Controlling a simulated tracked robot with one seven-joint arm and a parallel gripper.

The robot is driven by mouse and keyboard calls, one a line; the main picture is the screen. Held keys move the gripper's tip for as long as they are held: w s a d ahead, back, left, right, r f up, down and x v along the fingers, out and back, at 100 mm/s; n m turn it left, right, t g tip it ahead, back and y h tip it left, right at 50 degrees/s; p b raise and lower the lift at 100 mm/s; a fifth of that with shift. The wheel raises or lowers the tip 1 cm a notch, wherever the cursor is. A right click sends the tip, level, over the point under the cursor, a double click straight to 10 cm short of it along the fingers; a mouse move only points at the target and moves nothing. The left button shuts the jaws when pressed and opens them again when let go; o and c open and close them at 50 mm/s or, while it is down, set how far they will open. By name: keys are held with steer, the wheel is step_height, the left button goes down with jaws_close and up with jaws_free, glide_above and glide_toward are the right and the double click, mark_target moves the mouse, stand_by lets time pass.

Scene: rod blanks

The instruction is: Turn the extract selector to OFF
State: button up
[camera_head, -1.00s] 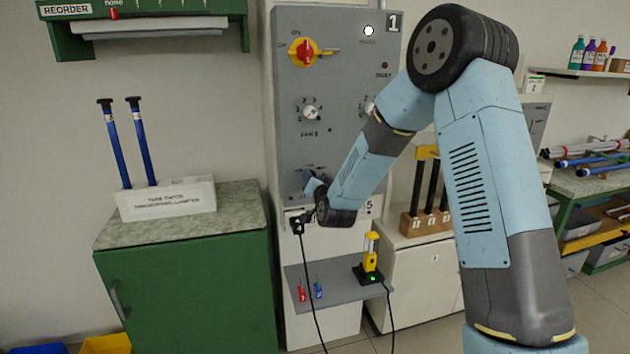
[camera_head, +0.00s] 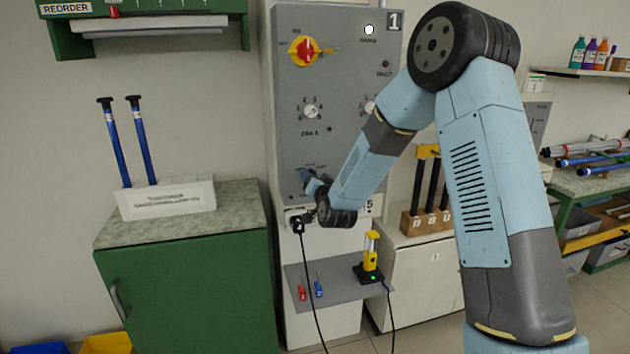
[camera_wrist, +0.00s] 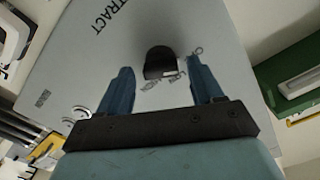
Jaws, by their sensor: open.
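The extract selector (camera_wrist: 160,62) is a dark rounded knob on the grey panel, under the partly visible printed word "TRACT" in the wrist view. Small lettering beside and below it is too blurred to read, so its setting cannot be told. My gripper (camera_wrist: 162,88) is open, with one blue finger on each side of the knob and a gap to both. In the head view my gripper (camera_head: 308,184) is at the lower part of the panel (camera_head: 345,150), where my arm hides the knob.
Above on the panel are a red and yellow rotary switch (camera_head: 304,51) and a white numbered knob (camera_head: 310,111). Below are a black plug with a cable (camera_head: 298,224) and a grey shelf (camera_head: 335,285) with a yellow device (camera_head: 371,260). A green cabinet (camera_head: 190,280) stands left.

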steer(key=v, duration=1.3)
steer(key=shift+s, duration=0.2)
steer(key=shift+d, duration=0.1)
steer(key=s+d+r+n+g+h, duration=0.25)
steer(key=s+d+r+g, duration=0.35)
steer(key=s+d+r, duration=0.4)
steer(key=s+d+r+g+h, duration=0.1)
steer(key=s+d, duration=0.4)
steer(key=s, duration=0.6)
steer(key=s+d+r+g+h, duration=0.1)
steer(key=s+d+r+g, duration=0.2)
steer(key=s, duration=0.8)
steer(key=d+g, duration=0.1)
steer(key=d, duration=0.1)
steer(key=shift+s+d+r+g, duration=0.2)
steer(key=shift+s+d+g, duration=0.05)
steer(key=shift+g, duration=0.15)
steer(key=shift+h, duration=0.25)
steer(key=shift+c, duration=0.4)
